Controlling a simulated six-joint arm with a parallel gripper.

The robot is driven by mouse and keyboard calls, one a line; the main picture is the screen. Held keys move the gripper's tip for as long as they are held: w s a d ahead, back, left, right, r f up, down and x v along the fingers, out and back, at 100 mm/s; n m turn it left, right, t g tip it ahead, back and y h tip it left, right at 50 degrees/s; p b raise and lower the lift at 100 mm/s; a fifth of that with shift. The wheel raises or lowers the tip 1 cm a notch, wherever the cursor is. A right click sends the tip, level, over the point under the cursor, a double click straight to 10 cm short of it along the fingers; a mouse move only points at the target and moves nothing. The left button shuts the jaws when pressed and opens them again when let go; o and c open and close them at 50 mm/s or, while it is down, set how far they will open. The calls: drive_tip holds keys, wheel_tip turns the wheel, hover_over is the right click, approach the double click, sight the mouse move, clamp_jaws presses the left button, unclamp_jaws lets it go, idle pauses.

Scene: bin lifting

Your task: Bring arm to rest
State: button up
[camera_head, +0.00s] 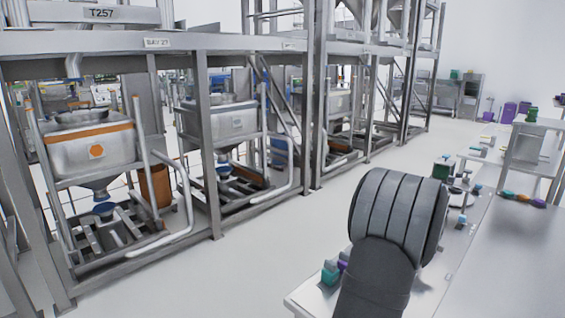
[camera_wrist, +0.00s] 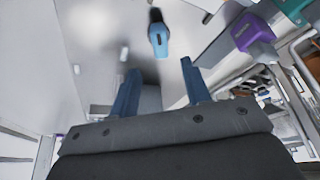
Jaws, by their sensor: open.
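My gripper (camera_wrist: 160,66) shows in the wrist view with its two blue fingers apart, and nothing is between them. Past the fingertips a blue and dark object (camera_wrist: 158,35) stands or lies on a pale surface. In the head view my thick dark-grey arm joint and link rise from the lower edge, over the near end of the right-hand table (camera_head: 310,292). My gripper does not show in the head view.
Steel racks (camera_head: 205,150) holding bins (camera_head: 92,150) line the left. A clear pale floor aisle (camera_head: 290,215) runs between racks and table. Small coloured items (camera_head: 332,272) lie on the table. A purple-topped object (camera_wrist: 252,32) is near my gripper's right side in the wrist view.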

drive_tip(key=v, duration=0.9)
drive_tip(key=w+f+n+g, duration=0.1)
drive_tip(key=w+f, duration=0.1)
drive_tip(key=f, duration=0.1)
drive_tip(key=w+f+n+g, duration=0.2)
drive_tip(key=f, duration=0.1)
drive_tip(key=w+f+n+g, duration=0.1)
drive_tip(key=w+f+g, duration=0.1)
drive_tip(key=f, duration=0.1)
drive_tip(key=shift+w+d+f, duration=0.25)
drive_tip(key=shift+d+f, duration=0.05)
drive_tip(key=shift+d, duration=0.1)
drive_tip(key=shift+w+f+n+g, duration=0.25)
drive_tip(key=shift+f+g, duration=0.05)
drive_tip(key=shift+f, duration=0.1)
drive_tip(key=shift+w+f+n+g, duration=0.2)
drive_tip(key=shift+f+n+g, duration=0.1)
drive_tip(key=shift+f, duration=0.15)
